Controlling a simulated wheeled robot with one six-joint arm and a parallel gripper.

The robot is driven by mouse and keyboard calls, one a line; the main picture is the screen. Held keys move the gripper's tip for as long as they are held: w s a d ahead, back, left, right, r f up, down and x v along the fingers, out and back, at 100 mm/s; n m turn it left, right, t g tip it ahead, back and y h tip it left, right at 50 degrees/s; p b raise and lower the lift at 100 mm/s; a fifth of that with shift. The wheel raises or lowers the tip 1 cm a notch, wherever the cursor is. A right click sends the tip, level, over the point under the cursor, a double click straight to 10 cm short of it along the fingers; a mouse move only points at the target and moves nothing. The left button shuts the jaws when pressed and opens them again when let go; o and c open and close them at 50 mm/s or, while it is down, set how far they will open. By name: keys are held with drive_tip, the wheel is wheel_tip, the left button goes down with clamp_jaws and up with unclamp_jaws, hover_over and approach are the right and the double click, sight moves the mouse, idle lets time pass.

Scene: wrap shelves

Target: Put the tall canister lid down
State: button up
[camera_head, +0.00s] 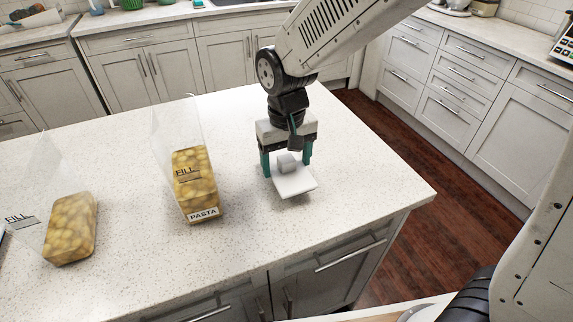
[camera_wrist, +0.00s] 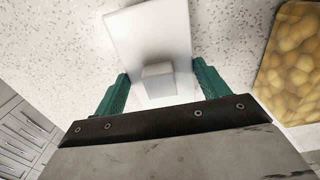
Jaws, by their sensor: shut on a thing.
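The tall canister lid (camera_head: 296,184) is a white square plate with a small block-shaped knob (camera_head: 287,163) on top. My gripper (camera_head: 286,170) has its two green fingers on either side of the lid near the knob and is shut on the lid. In the wrist view the lid (camera_wrist: 150,32) lies between and beyond the fingers, with its knob (camera_wrist: 158,78) in the middle. The lid is tilted in the head view and is at or just above the countertop; I cannot tell if it touches. A tall clear canister (camera_head: 197,185) labelled PASTA stands open to the left.
The speckled white countertop (camera_head: 350,170) is clear around the lid; its right corner and front edge are close. Another clear container with yellow contents (camera_head: 70,228) stands at the far left. The canister's yellow contents (camera_wrist: 292,62) show at the right in the wrist view.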

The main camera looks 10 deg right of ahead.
drive_tip(key=shift+f, duration=0.85)
drive_tip(key=o, duration=1)
drive_tip(key=shift+f, duration=0.15)
wheel_tip(320, 180, up, 12)
drive_tip(key=shift+r, duration=0.2)
drive_tip(key=s+d+r+m, duration=0.1)
drive_tip(key=s+d+r, duration=0.1)
drive_tip(key=s+d, duration=0.3)
drive_tip(key=s+d+r, duration=0.2)
drive_tip(key=d, duration=0.5)
drive_tip(key=s+d, duration=0.3)
drive_tip(key=s, duration=0.1)
drive_tip(key=s+d+f+m, duration=0.1)
drive_tip(key=s+d, duration=0.2)
drive_tip(key=s, duration=0.1)
drive_tip(key=s+d+m+t, duration=0.1)
drive_tip(key=s+d, duration=0.1)
drive_tip(key=s, duration=0.2)
drive_tip(key=shift+s+d+f, duration=0.35)
drive_tip(key=shift+d+f, duration=0.05)
